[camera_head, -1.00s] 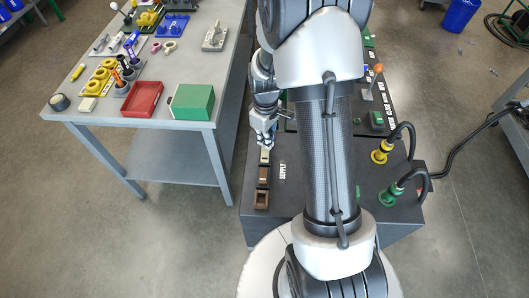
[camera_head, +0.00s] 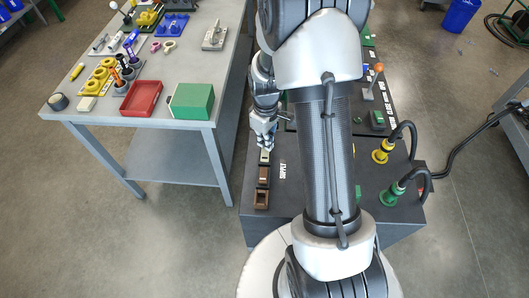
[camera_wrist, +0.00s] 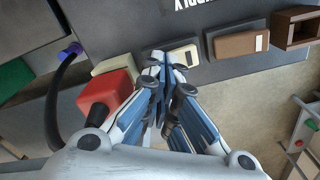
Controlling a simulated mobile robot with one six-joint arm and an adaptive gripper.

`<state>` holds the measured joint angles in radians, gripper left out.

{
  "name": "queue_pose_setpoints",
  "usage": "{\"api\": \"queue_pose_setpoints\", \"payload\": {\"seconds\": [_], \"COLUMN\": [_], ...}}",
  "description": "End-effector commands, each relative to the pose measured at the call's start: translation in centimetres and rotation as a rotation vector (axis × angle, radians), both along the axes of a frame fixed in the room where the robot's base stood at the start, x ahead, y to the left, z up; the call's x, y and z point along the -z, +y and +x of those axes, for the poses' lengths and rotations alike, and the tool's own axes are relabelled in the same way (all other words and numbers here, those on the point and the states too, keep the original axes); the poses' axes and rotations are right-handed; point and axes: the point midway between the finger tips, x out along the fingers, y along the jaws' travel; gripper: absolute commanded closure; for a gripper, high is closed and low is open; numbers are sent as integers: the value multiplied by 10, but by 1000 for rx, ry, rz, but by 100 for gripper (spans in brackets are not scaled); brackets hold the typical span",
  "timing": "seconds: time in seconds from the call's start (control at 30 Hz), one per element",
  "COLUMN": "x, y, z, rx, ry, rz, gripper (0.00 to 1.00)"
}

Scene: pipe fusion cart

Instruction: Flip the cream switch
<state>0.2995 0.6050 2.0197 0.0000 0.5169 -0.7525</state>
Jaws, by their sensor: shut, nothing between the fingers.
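The cream switch (camera_head: 264,157) sits in the row of switches along the left edge of the dark cart top (camera_head: 286,201). My gripper (camera_head: 268,146) is just above its far end in the head view. In the wrist view, my gripper (camera_wrist: 164,62) is shut and empty, its blue-grey fingertips over the left part of a cream switch (camera_wrist: 187,55), hiding some of it. I cannot tell whether the tips touch it.
A brown switch (camera_wrist: 237,45) and a brown open box (camera_wrist: 297,28) are beside the cream switch. Another cream piece (camera_wrist: 112,64) and a red block (camera_wrist: 106,90) lie on the other side. A grey table (camera_head: 225,95) stands left, across a gap.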

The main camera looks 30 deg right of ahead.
Motion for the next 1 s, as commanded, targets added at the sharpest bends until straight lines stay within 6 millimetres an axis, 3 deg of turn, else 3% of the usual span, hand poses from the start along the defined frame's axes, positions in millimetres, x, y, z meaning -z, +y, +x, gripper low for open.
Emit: {"api": "queue_pose_setpoints", "payload": {"seconds": [0.77,1.0], "x": [12,4], "y": [0,0], "z": [0,0], "rx": [0,0], "ry": [0,1], "rz": [0,0], "gripper": [100,100]}}
